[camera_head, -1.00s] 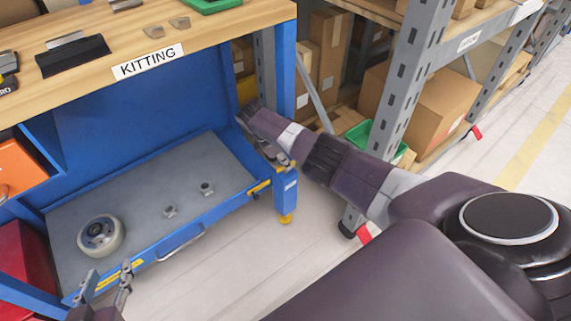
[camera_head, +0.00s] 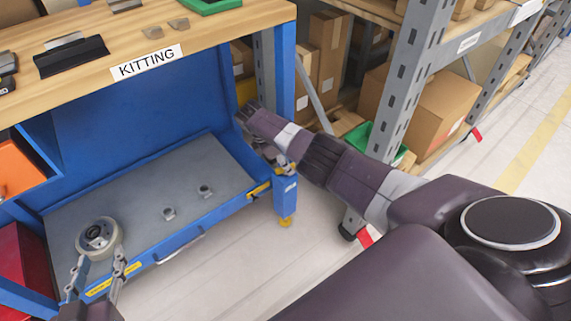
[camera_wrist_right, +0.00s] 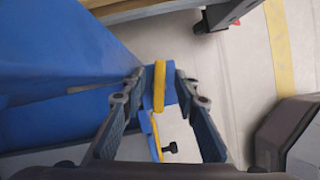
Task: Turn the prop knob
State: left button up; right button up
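A small black knob (camera_wrist_right: 170,148) on a short stem shows in the right wrist view, beside a yellow strip (camera_wrist_right: 159,85); I cannot be sure it is the prop knob. My right gripper (camera_wrist_right: 156,79) is open, its fingers on either side of the yellow strip and a blue part. In the head view my right gripper (camera_head: 279,160) is by the right front corner of the blue tray (camera_head: 135,178), partly hidden by its own arm. My left gripper (camera_head: 98,257) is open, its fingertips at the near side of a caster wheel (camera_head: 112,245) on the tray.
The wooden kitting bench top (camera_head: 215,35) is above. A grey rack upright (camera_head: 401,95) stands close to my right arm. The floor in front is clear.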

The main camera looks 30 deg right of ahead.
jog(key=shift+a+r, duration=0.1)
jog(key=v, duration=1.1)
jog(key=shift+r, duration=0.4)
jog(key=shift+w, duration=0.1)
